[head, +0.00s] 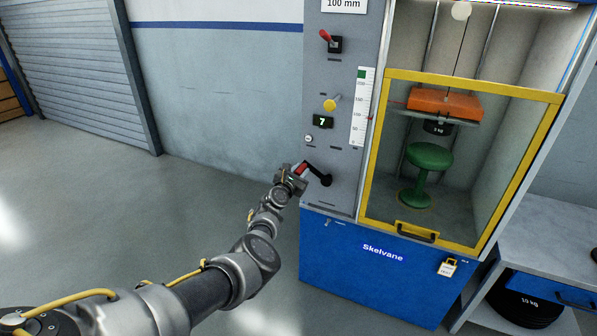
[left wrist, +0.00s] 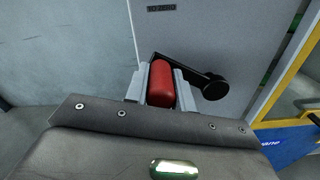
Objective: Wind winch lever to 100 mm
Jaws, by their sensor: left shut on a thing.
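The winch lever (head: 320,175) is a black crank with a red grip, low on the grey panel of the test machine. My left gripper (head: 297,173) is shut on the red grip. In the left wrist view the red grip (left wrist: 162,84) sits between the two grey fingers, and the black crank arm (left wrist: 190,66) runs right to its round hub. A sign above reads 100 mm (head: 344,4). My right gripper is not in view.
Behind the yellow-framed guard (head: 374,150) an orange weight carriage (head: 444,102) hangs above a green stool (head: 428,160). A bench (head: 560,255) stands at right.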

